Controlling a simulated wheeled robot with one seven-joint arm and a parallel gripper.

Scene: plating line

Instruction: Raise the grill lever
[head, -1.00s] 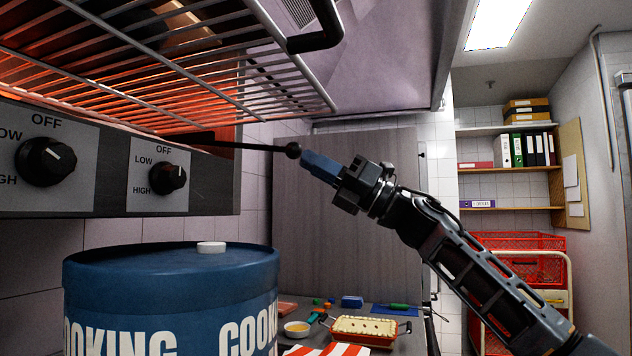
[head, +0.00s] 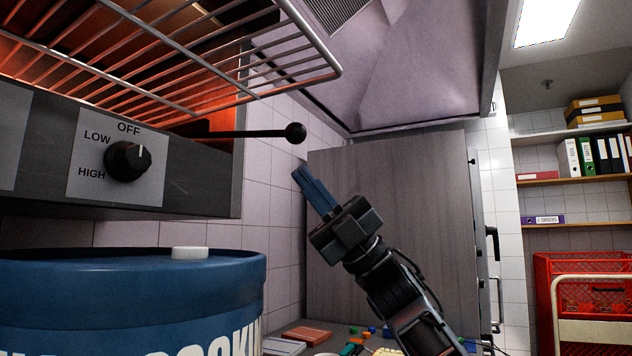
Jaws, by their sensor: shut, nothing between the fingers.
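The grill lever (head: 262,134) is a thin black rod with a round black knob (head: 295,133) at its free end. It sticks out to the right from a slot at the right end of the grill's front panel and lies about level. My gripper (head: 308,178), with blue fingers, is shut and empty. It is in front of the grey-brown cabinet door, below and slightly right of the knob, and points up and left. In the picture a gap shows between the fingertips and the knob.
The wire rack (head: 200,95) juts out above the lever under the glowing grill. A control dial (head: 128,161) is on the grill panel (head: 195,175). A blue drum (head: 215,300) with a white cap stands below. Open space lies between lever and cabinet door (head: 400,200).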

